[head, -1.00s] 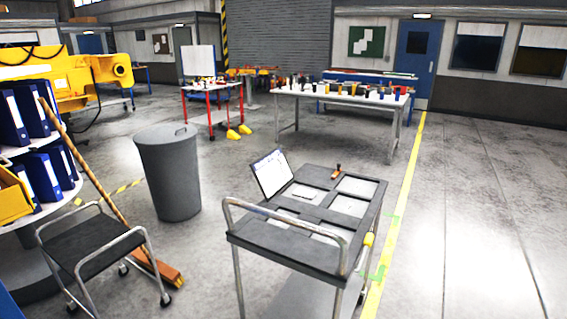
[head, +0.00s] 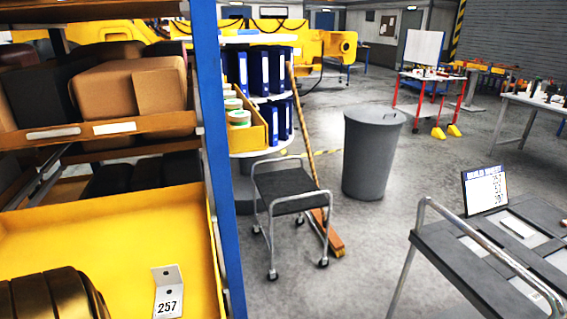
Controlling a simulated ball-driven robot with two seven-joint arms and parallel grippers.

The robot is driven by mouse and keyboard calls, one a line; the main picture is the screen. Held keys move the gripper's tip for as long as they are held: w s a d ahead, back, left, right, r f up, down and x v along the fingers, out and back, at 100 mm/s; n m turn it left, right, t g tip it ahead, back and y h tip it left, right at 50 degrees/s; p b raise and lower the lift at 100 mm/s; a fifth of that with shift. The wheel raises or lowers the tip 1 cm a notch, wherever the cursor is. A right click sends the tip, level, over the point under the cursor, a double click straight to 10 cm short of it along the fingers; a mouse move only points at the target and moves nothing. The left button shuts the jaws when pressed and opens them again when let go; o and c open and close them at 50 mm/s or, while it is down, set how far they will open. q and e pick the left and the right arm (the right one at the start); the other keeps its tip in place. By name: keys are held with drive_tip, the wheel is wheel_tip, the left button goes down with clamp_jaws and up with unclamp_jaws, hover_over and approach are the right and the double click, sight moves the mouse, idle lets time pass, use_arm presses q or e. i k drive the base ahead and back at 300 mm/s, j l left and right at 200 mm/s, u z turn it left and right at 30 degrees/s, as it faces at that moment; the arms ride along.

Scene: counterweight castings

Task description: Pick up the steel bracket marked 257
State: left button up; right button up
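The steel bracket marked 257 (head: 168,292) is a small, pale, bent plate with a hole in its upper flap and the number on its lower face. It lies in a yellow tray (head: 120,225) at the lower left of the head view, close to the tray's right wall. A dark brassy rounded part (head: 50,297) sits in the same tray to the left of the bracket, cut off by the picture's lower edge. Neither of my grippers shows in the head view.
A blue rack post (head: 218,130) stands right of the tray, with shelves of boxes (head: 125,85) above. A cart (head: 480,265) with a sign (head: 485,190) is at right.

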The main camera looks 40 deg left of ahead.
sight(169, 284)
drive_tip(key=u, duration=2.95)
